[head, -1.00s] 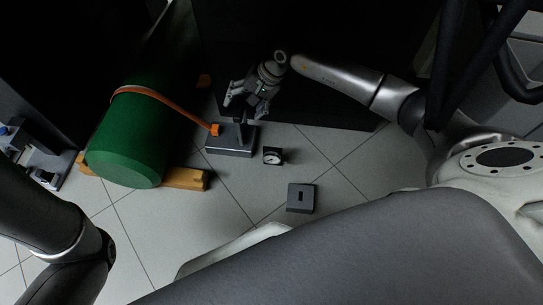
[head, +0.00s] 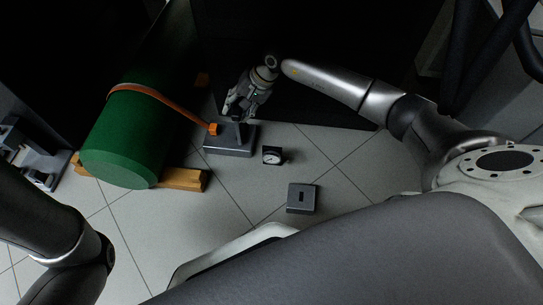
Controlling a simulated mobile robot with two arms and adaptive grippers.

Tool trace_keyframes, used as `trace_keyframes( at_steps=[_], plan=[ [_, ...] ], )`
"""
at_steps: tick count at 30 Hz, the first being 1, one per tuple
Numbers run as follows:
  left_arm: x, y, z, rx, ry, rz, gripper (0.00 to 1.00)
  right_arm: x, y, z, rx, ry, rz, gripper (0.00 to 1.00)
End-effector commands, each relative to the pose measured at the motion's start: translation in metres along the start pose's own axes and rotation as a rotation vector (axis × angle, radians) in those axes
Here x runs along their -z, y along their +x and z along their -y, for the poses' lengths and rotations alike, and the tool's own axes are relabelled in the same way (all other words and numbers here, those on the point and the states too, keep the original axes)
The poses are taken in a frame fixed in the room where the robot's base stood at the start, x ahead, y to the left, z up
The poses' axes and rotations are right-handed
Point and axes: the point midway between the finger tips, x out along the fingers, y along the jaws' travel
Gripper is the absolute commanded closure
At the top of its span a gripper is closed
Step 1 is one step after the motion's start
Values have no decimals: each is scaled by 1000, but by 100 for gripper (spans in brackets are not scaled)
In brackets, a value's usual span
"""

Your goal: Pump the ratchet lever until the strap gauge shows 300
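The ratchet stands on a dark grey base plate (head: 231,148) on the floor. An orange fitting (head: 214,129) at its left side ends the orange strap (head: 160,95), which passes over a green cylinder (head: 135,140). My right gripper (head: 233,113) points down right over the ratchet and covers much of the lever, so I cannot tell whether its fingers are closed on it. The round-dial gauge (head: 272,156) stands just right of the base; its reading is too small to make out. My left gripper is not in view.
A wooden beam (head: 183,179) supports the cylinder. A small dark slotted block (head: 301,198) lies on the tiled floor, right of and nearer than the gauge. Grey equipment (head: 40,165) stands at the left edge. A dark panel (head: 310,50) rises behind the ratchet.

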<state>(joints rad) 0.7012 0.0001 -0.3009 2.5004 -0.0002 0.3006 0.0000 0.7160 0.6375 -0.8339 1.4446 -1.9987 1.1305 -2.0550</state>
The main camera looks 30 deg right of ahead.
Motion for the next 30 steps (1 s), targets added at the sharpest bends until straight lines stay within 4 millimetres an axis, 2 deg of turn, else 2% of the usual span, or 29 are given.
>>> trace_keyframes(
  at_steps=[1, 4, 5, 14, 21, 26, 30],
  plan=[
    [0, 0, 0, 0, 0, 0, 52, 0, 0, 0, 0, 0, 0, 69],
    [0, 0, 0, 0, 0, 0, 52, 0, 0, 0, 0, 0, 0, 82],
    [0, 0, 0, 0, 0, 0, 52, 0, 0, 0, 0, 0, 0, 83],
    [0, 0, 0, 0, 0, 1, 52, 0, 0, -1, 0, 0, 0, 83],
    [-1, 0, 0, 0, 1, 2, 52, 0, -11, -31, -4, 2, -1, 86],
    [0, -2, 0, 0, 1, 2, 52, 0, -14, -40, -2, 1, 0, 87],
    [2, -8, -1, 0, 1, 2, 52, 0, -14, -61, -4, 2, -1, 90]
  ],
)
